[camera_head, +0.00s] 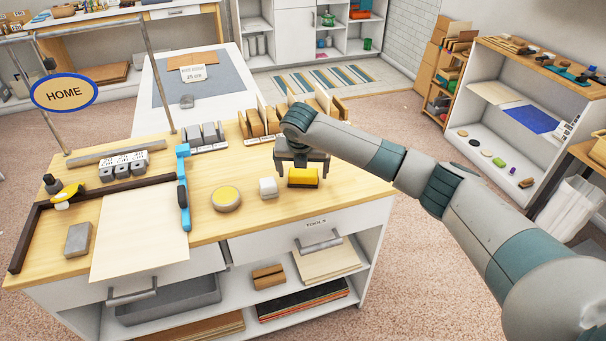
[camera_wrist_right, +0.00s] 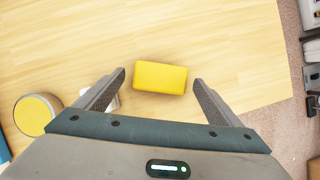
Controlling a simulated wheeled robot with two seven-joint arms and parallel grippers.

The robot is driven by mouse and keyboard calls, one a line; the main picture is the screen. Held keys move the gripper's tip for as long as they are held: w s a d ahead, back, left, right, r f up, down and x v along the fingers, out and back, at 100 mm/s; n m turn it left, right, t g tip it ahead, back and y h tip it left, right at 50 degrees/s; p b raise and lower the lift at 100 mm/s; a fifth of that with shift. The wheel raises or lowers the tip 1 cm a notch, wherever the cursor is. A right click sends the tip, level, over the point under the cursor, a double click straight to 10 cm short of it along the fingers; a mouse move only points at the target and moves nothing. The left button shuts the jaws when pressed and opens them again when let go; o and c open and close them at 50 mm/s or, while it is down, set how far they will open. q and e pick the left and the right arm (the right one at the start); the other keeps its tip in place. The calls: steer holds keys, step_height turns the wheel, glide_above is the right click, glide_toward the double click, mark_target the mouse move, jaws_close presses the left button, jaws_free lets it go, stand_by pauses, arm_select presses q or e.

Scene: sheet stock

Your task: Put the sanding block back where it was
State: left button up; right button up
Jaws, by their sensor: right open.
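A yellow block (camera_head: 303,180) with a darker side, which looks like the sanding block, lies on the wooden worktop (camera_head: 330,205) near its right front part. My right gripper (camera_head: 302,171) is open over it, fingers pointing down. In the right wrist view the yellow block (camera_wrist_right: 160,77) sits between the two fingertips (camera_wrist_right: 160,80), with a gap on each side. I cannot tell how far the tips are above the worktop. A plain grey block (camera_head: 78,240) lies at the worktop's left front. My left gripper is not in view.
A small white block (camera_head: 268,187) and a round yellow-topped tin (camera_head: 226,199) stand left of the yellow block. A blue bar tool (camera_head: 183,190) and a pale sheet (camera_head: 140,235) lie farther left. Upright holders (camera_head: 262,122) stand behind. The worktop right of the yellow block is clear.

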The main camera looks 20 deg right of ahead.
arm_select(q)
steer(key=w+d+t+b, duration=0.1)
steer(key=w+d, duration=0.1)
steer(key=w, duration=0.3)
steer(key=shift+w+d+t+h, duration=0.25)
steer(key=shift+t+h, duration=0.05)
arm_select(e)
steer(key=v, duration=1)
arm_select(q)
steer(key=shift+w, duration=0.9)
